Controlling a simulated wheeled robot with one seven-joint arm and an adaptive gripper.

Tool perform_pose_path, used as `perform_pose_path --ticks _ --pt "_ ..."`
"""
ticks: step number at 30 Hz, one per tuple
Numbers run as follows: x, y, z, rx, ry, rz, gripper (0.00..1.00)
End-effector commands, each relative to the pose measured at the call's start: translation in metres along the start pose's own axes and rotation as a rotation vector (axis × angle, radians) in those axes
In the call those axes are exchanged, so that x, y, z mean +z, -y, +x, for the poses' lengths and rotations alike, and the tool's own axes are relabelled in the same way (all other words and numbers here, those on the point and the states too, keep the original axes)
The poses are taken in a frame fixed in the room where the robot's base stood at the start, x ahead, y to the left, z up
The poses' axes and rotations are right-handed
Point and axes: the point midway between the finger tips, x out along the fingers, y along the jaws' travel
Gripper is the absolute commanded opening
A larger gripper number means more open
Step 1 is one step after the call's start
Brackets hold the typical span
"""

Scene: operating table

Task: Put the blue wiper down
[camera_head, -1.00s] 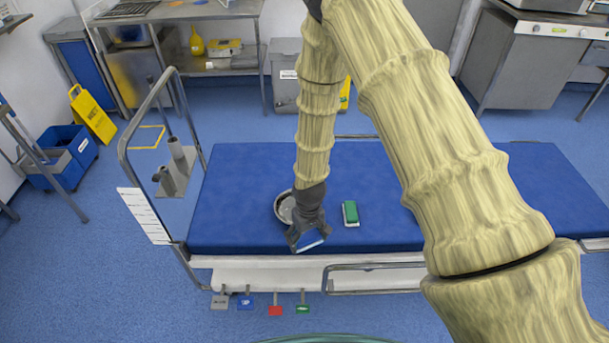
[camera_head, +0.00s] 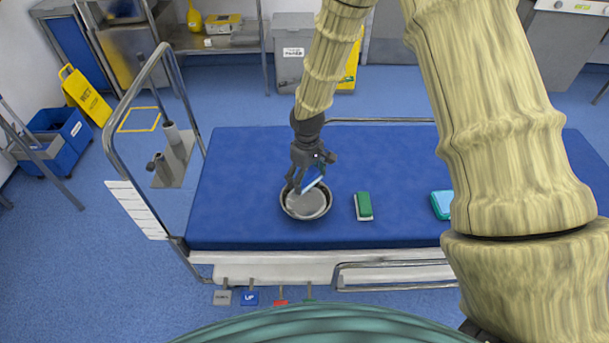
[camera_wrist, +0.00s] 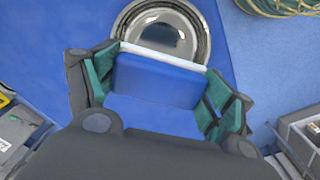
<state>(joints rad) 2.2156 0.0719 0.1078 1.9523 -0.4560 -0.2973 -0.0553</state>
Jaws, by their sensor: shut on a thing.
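The blue wiper (camera_head: 312,178), a blue block with a white edge, is held in my gripper (camera_head: 308,185). In the wrist view my gripper (camera_wrist: 160,95) is shut on the wiper (camera_wrist: 158,80), with a green-padded finger at each side. In the head view the wiper is over the back part of a round metal bowl (camera_head: 306,205) on the blue operating table (camera_head: 240,180). The bowl (camera_wrist: 165,32) also shows beyond the wiper in the wrist view, partly hidden by it. The wiper's height above the bowl is hard to tell.
A green and white wiper (camera_head: 363,206) lies on the table right of the bowl. A teal object (camera_head: 441,204) lies farther right, partly hidden by my arm. The table's left part is clear. A metal rail (camera_head: 140,90) stands at its left end.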

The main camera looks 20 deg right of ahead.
Motion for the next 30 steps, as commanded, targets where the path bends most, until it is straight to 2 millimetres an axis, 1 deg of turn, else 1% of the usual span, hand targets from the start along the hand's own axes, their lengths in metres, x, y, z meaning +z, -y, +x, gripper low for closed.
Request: perform_pose_path --ticks 1,3,24,30 --pt "0.0 0.0 0.008 0.0 0.0 0.0 0.56" --pt "0.0 0.0 0.015 0.0 0.0 -0.001 0.56" --pt "-0.002 0.003 0.078 -0.001 0.0 -0.004 0.56" --pt "-0.002 0.002 0.091 0.0 -0.001 -0.005 0.56"
